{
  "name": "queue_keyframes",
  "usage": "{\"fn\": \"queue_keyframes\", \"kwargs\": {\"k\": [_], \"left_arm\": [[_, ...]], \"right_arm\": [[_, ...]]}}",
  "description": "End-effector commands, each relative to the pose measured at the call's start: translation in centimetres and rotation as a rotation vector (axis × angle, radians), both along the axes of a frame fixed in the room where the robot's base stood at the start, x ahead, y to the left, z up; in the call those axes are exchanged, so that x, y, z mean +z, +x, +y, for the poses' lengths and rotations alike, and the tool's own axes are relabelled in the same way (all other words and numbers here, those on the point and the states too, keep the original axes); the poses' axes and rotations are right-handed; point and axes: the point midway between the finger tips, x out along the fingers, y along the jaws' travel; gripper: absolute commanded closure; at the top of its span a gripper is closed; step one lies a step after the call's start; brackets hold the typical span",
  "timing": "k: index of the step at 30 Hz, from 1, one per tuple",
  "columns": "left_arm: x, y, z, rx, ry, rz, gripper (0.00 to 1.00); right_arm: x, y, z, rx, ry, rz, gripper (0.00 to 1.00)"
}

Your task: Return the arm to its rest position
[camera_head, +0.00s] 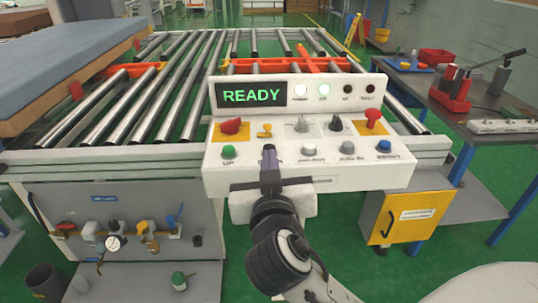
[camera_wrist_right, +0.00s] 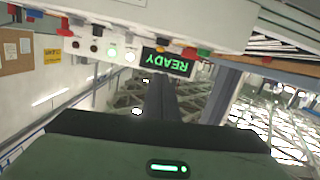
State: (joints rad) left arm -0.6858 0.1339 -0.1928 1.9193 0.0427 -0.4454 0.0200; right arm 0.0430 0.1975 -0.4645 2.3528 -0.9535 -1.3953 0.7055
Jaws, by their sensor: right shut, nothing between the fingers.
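My right gripper (camera_head: 268,152) reaches up from the bottom of the head view and stands in front of the control panel (camera_head: 390,174). Its fingers are shut together and empty. In the right wrist view the closed fingers (camera_wrist_right: 162,90) point toward the panel, which appears upside down with its green READY display (camera_wrist_right: 168,62). The fingers overlap the panel's lower front in the head view; I cannot tell whether they touch it. A green button (camera_head: 228,150) is left of the fingertips and a white button (camera_head: 308,150) is right of them. My left gripper is not in view.
A roller conveyor (camera_head: 170,80) lies behind the panel. A blue mattress (camera_head: 60,62) is at the left. A workbench (camera_head: 490,112) with red tools stands at the right. A yellow box (camera_head: 408,216) hangs below the panel's right side.

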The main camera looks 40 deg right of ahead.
Motion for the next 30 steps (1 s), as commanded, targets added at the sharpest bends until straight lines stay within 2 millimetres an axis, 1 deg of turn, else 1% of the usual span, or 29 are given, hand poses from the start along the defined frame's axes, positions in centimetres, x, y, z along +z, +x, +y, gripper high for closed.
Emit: {"fn": "queue_keyframes", "kwargs": {"k": [16,17,19,20,23,24,26,27,29,30], "left_arm": [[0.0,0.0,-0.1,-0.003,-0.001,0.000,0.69],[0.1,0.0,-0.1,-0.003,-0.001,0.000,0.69],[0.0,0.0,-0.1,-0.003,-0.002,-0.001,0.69],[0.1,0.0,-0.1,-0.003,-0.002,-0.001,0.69],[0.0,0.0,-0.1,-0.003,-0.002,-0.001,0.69],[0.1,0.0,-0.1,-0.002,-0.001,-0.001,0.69],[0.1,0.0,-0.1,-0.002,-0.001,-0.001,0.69],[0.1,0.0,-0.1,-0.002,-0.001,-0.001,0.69],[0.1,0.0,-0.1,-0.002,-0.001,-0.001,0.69],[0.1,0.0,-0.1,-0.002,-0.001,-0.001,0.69]], "right_arm": [[0.0,-0.1,0.0,0.000,0.000,0.000,1.00],[-0.1,-0.1,0.1,0.001,-0.002,0.002,1.00],[-0.9,0.1,0.3,0.018,-0.007,0.025,1.00],[-1.7,0.2,0.6,0.034,-0.011,0.045,1.00],[-6.0,0.6,2.0,0.126,-0.030,0.151,1.00],[-8.4,0.6,2.8,0.178,-0.036,0.208,1.00],[-12.6,0.2,4.3,0.268,-0.037,0.295,1.00],[-15.6,-0.5,5.3,0.330,-0.030,0.353,1.00],[-19.8,-1.8,6.7,0.420,-0.011,0.428,1.00],[-22.5,-3.0,7.6,0.476,0.007,0.473,1.00]]}}
